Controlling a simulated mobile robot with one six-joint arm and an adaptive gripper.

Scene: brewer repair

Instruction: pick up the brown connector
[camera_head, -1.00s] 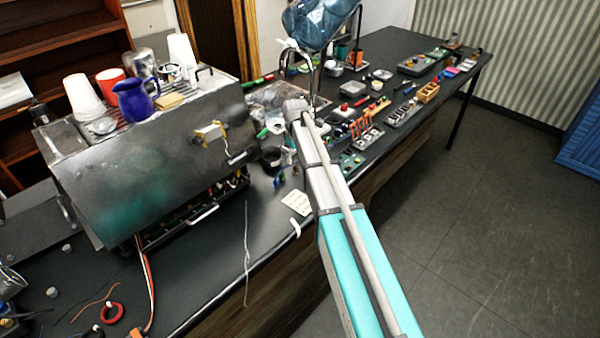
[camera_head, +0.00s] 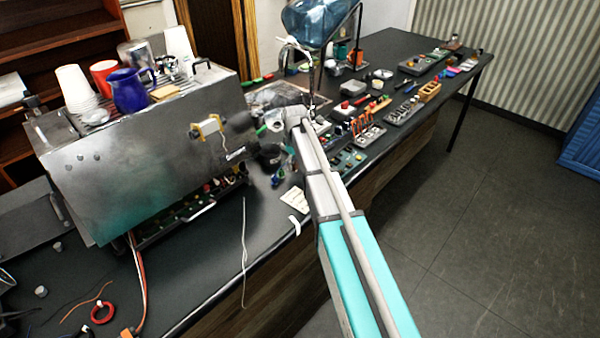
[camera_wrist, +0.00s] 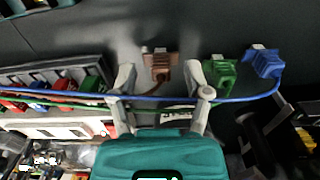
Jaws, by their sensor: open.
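The brown connector (camera_wrist: 160,66) shows in the upper middle of the wrist view, against a dark surface, with a brown wire running from it. My gripper (camera_wrist: 161,72) is open, one finger to the left of the connector and one to the right. Nothing appears clamped between the fingers. A green connector (camera_wrist: 220,73) lies just right of the right finger, and a blue connector (camera_wrist: 263,63) lies further right. In the head view the brown connector cannot be made out among the small parts near the end of my arm.
A blue wire (camera_wrist: 240,98) and a green wire run across the fingers in the wrist view. A row of coloured connectors (camera_wrist: 50,87) lies to the left. In the head view a large metal brewer (camera_head: 150,165) stands left, on the dark bench (camera_head: 205,290); tools and parts crowd the bench behind.

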